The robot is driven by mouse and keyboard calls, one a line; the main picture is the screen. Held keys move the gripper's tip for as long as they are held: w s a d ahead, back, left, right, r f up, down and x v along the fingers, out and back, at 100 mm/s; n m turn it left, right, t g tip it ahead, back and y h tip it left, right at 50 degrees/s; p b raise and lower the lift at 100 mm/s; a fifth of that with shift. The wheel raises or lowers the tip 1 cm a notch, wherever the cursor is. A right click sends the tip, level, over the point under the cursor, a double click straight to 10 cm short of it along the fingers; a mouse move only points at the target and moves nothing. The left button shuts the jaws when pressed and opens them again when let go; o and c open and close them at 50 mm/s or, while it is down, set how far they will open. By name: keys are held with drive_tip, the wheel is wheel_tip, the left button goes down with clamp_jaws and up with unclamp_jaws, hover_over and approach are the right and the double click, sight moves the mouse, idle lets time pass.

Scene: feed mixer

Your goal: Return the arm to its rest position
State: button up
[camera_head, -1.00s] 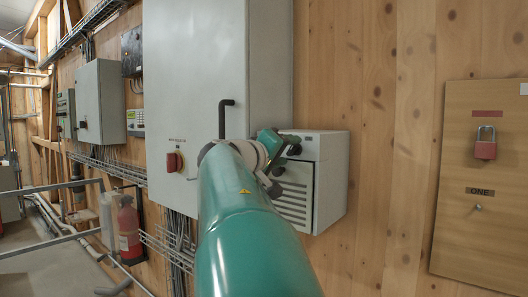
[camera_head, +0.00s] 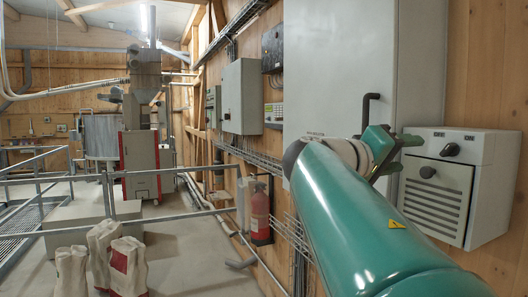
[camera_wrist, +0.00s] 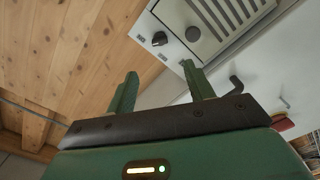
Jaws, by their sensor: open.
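My teal arm (camera_head: 365,215) reaches from the lower right of the head view up toward the wall. My gripper (camera_head: 394,150) is at its far end, in front of the large grey cabinet (camera_head: 335,70) and the left edge of the small white control box (camera_head: 458,180). In the wrist view my gripper (camera_wrist: 159,70) shows two green fingers spread apart, with nothing between them. The white box (camera_wrist: 200,25), with a black knob and vent slots, lies beyond the fingertips, apart from them. In the head view the arm covers the cabinet's lower part.
A red fire extinguisher (camera_head: 260,215) hangs on the wall left of my arm. Metal railings (camera_head: 110,195), sacks (camera_head: 112,260) and a red-and-grey machine (camera_head: 140,150) stand at the left. Bare floor (camera_head: 190,245) lies between the sacks and the wall.

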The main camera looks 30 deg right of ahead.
drive_tip(key=w+a+f+n+t+y, duration=0.2)
drive_tip(key=a+f+n+t+y, duration=0.3)
drive_tip(key=a+f, duration=0.75)
drive_tip(key=w+a+f+n+t+y, duration=0.25)
drive_tip(key=a+f+y, duration=0.6)
drive_tip(key=f, duration=0.75)
drive_tip(key=s+a+f+y, duration=0.1)
drive_tip(key=a+f+y, duration=0.1)
drive_tip(key=a+f, duration=0.2)
drive_tip(key=s+a+f+n+y, duration=0.1)
drive_tip(key=a+f, duration=0.4)
drive_tip(key=a, duration=0.5)
drive_tip(key=shift+s+a+f+t+y, duration=0.25)
drive_tip(key=shift+s+a+t+y, duration=0.15)
drive_tip(key=shift+y, duration=0.25)
drive_tip(key=shift+d+n, duration=0.1)
drive_tip(key=shift+n, duration=0.15)
drive_tip(key=c, duration=0.4)
drive_tip(key=shift+o, duration=0.2)
drive_tip(key=shift+d, duration=0.1)
